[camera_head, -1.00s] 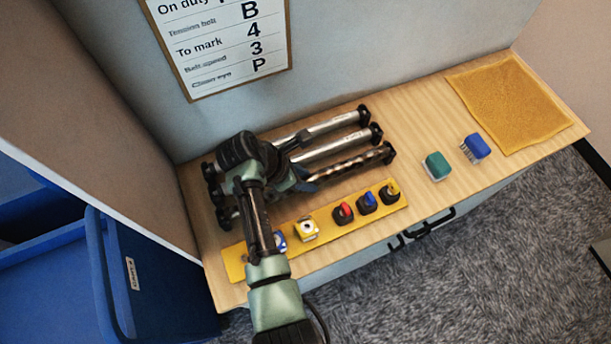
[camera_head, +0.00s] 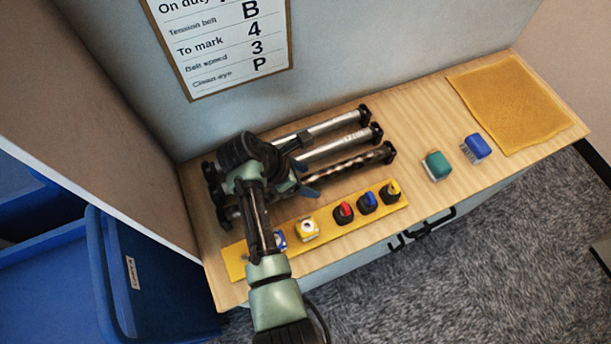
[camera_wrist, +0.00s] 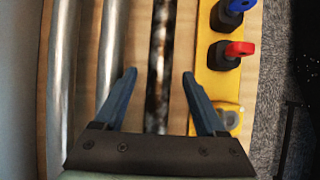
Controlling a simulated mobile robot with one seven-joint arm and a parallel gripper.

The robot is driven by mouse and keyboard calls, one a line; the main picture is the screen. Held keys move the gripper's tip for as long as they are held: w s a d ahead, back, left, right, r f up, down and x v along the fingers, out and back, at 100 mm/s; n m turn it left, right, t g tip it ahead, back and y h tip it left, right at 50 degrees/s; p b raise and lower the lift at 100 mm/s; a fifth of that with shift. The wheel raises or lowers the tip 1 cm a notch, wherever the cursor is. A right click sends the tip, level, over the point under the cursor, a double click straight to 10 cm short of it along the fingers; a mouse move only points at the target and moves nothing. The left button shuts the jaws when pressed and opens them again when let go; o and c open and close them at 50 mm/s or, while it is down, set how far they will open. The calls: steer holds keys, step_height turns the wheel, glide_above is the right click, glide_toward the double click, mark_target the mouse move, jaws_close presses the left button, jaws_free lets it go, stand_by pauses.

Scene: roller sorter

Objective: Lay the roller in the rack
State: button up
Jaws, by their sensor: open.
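Three rollers lie side by side across the bench, their right ends at black end blocks that look like the rack (camera_head: 390,152). The back roller (camera_head: 335,122) and middle roller (camera_head: 338,147) are plain silver. The front roller (camera_head: 350,164) has dark, blotchy marks; the wrist view shows it too (camera_wrist: 159,55). My gripper (camera_head: 306,165) is open above the rollers' left part. In the wrist view my gripper (camera_wrist: 160,74) has its blue fingers apart, one on each side of the marked roller, with visible gaps. My arm hides much of the rollers' left ends.
A yellow strip (camera_head: 325,229) with red, blue and yellow-topped knobs runs along the front. A green brush (camera_head: 437,165), a blue brush (camera_head: 477,147) and an orange cloth (camera_head: 510,103) lie right. A notice (camera_head: 222,45) hangs behind; blue bins (camera_head: 150,270) stand left.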

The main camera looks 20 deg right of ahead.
steer(key=shift+r, duration=0.1)
steer(key=v, duration=1.3)
steer(key=w+a+r+m+t+y, duration=0.1)
steer(key=w+r+m+t, duration=0.4)
steer(key=w+r, duration=0.45)
steer(key=w+a+r+m+t+y, duration=0.1)
steer(key=w+r+m+t, duration=0.3)
steer(key=r, duration=0.6)
steer(key=s+a+r+m+t+y, duration=0.1)
steer(key=r+t, duration=0.4)
steer(key=r, duration=0.4)
steer(key=s+a+r+m+t+y, duration=0.1)
steer(key=s+r+t, duration=0.3)
steer(key=r, duration=0.5)
steer(key=s+a+r+m+t+y, duration=0.1)
steer(key=s+r+m+t, duration=0.3)
steer(key=s+r, duration=0.3)
steer(key=s+a+r+m+t+y, duration=0.1)
steer(key=s+r+m+t, duration=0.2)
steer(key=r, duration=1)
steer(key=s+t, duration=0.2)
steer(key=s, duration=0.1)
steer(key=shift+s+a+r+b, duration=0.25)
steer(key=shift+s+b, duration=0.05)
steer(key=shift+b, duration=0.05)
